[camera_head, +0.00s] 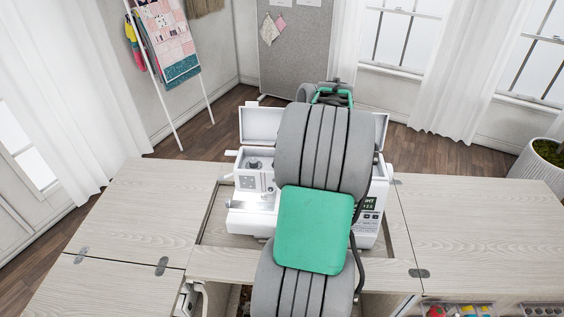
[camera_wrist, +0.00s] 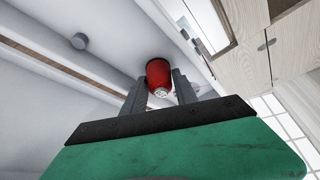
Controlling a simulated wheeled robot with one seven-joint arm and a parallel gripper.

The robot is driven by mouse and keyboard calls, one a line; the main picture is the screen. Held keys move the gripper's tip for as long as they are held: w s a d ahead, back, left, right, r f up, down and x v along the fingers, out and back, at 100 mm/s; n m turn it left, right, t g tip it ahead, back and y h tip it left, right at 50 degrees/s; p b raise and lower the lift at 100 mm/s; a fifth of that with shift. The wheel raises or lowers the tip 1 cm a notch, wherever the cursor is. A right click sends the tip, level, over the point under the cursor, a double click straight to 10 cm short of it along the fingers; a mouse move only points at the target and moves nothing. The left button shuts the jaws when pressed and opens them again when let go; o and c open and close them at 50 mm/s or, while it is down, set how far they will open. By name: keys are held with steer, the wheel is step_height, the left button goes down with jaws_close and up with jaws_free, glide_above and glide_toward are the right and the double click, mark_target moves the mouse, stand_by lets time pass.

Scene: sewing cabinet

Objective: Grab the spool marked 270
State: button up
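A red spool (camera_wrist: 158,74) with a pale end shows in the wrist view, between the two fingers of my gripper (camera_wrist: 160,86). Each finger is close beside the spool. I cannot tell whether both fingers press on it or a narrow gap is left. No number can be read on the spool, so I cannot confirm that it is the one marked 270.
A white sewing machine (camera_head: 252,183) stands in the cabinet's recess, partly behind my arm. Wooden tabletops are clear on the left (camera_head: 150,205) and right (camera_head: 460,220). Trays with coloured items (camera_head: 458,311) show at the lower right. A potted plant (camera_head: 540,165) stands far right.

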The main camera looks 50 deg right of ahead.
jaws_close()
